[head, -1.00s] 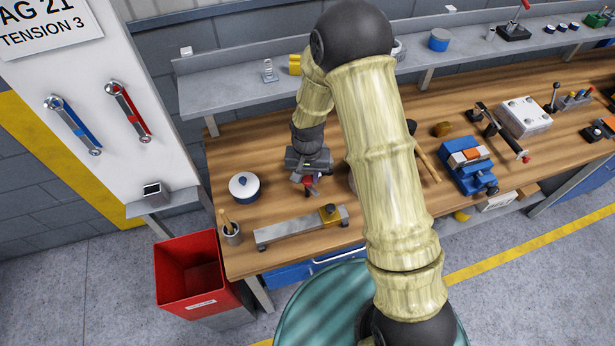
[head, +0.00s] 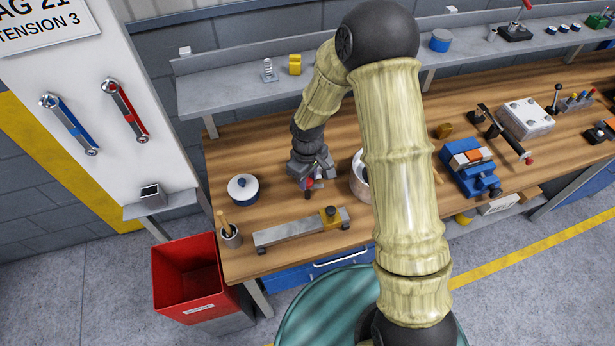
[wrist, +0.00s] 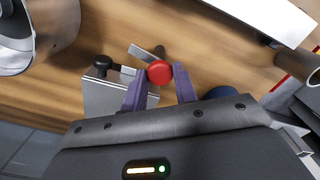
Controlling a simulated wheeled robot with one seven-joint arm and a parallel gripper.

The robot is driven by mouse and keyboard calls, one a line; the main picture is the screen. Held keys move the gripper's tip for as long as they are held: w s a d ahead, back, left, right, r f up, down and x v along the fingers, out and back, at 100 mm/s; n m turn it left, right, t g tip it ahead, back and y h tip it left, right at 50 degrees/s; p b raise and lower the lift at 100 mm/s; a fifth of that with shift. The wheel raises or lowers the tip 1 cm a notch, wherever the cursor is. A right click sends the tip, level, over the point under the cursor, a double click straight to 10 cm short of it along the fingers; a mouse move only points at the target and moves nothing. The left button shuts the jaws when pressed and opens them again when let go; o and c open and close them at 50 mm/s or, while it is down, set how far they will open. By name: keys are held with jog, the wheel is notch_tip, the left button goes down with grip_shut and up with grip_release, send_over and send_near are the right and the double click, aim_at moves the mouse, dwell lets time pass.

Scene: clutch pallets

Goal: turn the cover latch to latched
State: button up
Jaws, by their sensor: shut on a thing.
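The cover latch appears to be a small lever with a red knob (wrist: 159,72); a flat grey metal strip shows beside the knob in the wrist view. My gripper (wrist: 160,82) has its two purple fingers on either side of the red knob, shut on it. In the head view my gripper (head: 308,182) is low over the left part of the bench, with red showing at its fingers. A grey metal piece (wrist: 112,98) with a black knob (wrist: 103,63) lies left of the fingers in the wrist view. My gripper hides much of the latch's base.
A blue pot with a white lid (head: 243,188) stands left of my gripper and a metal pot (head: 360,175) to its right. A long grey bar (head: 285,232) and a cup (head: 230,236) are in front. A red bin (head: 187,275) stands below the bench edge.

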jog(key=n, duration=0.4)
jog(key=shift+r+n+p, duration=0.1)
jog(key=shift+n+p, duration=0.5)
jog(key=shift+n, duration=1.2)
jog(key=o, duration=1)
jog(key=shift+c, duration=0.2)
